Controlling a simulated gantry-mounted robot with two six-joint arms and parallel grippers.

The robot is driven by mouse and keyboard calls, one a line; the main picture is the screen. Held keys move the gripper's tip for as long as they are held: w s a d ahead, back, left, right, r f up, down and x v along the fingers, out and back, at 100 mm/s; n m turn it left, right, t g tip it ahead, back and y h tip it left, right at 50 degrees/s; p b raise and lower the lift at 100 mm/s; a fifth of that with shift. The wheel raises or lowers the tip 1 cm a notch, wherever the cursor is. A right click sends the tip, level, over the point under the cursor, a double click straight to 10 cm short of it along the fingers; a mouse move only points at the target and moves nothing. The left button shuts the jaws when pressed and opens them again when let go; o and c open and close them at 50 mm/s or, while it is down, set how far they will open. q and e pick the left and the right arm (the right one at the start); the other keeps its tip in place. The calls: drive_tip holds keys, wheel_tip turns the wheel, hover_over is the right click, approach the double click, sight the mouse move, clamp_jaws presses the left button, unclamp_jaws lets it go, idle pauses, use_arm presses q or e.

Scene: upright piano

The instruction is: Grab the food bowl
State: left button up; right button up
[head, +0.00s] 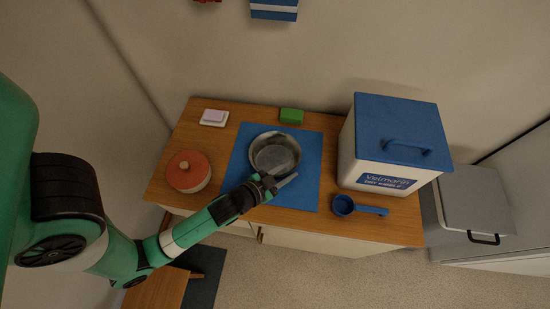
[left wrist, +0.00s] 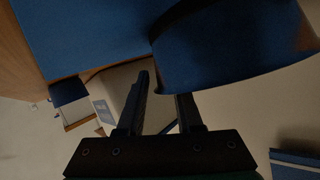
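The food bowl is a round metal bowl (head: 274,150) standing upright on a blue mat (head: 240,160) on the wooden cabinet top. My left gripper (head: 277,183) is at the bowl's near rim in the head view, covering a little of it. In the left wrist view, the two dark fingers (left wrist: 163,98) stand apart with a gap between them. A large dark blue curved surface, which looks like the bowl's side (left wrist: 235,50), fills the upper right there and meets the right finger's tip. I cannot tell whether the fingers touch the bowl. My right gripper is not in view.
An orange-lidded pot (head: 188,171) stands left of the mat. A white bin with a blue lid (head: 400,130) and a blue scoop (head: 345,206) are on the right. A green block (head: 291,116) and a pale dish (head: 214,117) lie at the back.

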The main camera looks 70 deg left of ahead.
use_arm(q)
clamp_jaws()
drive_tip(key=shift+f, duration=0.15)
idle(1.0)
